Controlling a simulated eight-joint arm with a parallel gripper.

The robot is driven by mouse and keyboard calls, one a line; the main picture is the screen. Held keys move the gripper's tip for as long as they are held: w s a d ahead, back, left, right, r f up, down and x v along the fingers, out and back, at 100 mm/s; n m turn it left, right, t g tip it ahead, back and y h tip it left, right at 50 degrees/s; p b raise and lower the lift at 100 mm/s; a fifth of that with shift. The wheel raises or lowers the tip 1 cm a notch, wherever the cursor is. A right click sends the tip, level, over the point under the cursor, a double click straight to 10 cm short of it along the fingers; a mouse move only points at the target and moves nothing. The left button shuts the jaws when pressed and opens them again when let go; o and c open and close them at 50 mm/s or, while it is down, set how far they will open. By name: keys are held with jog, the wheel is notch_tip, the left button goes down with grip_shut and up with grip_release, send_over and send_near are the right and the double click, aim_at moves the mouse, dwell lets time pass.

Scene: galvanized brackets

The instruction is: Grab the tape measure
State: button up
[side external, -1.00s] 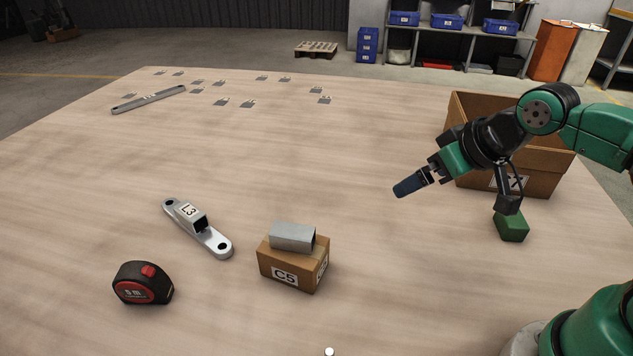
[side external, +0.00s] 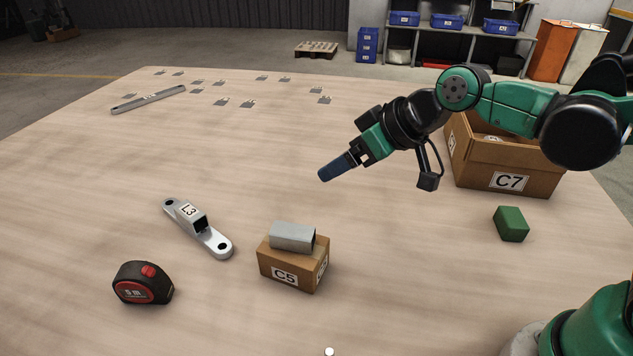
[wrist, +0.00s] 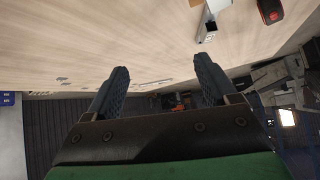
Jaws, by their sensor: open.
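The tape measure (side external: 143,283), black with a red face and a red button, stands on the table at the front left in the side view. In the wrist view the tape measure (wrist: 270,10) shows at the top right edge, partly cut off. My gripper (side external: 324,174) is in the air right of and behind it, well apart, above the table beyond the C5 box. In the wrist view my gripper (wrist: 160,75) has its two blue fingers spread with nothing between them.
A grey bracket marked L3 (side external: 188,222) lies near the tape measure. A small C5 box (side external: 290,268) carries a metal channel piece (side external: 292,237). A green block (side external: 511,224) and an open C7 carton (side external: 508,181) stand at right. Flat brackets (side external: 220,102) lie far back.

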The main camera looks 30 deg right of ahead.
jog(key=w+a+n+y, duration=0.3)
jog(key=w+a, duration=0.1)
jog(key=a, duration=0.3)
jog(key=n+g+y, duration=0.1)
jog(key=n+y, duration=0.4)
send_near(142, 270)
jog(key=x, duration=0.6)
jog(key=shift+x, duration=2.75)
grip_shut()
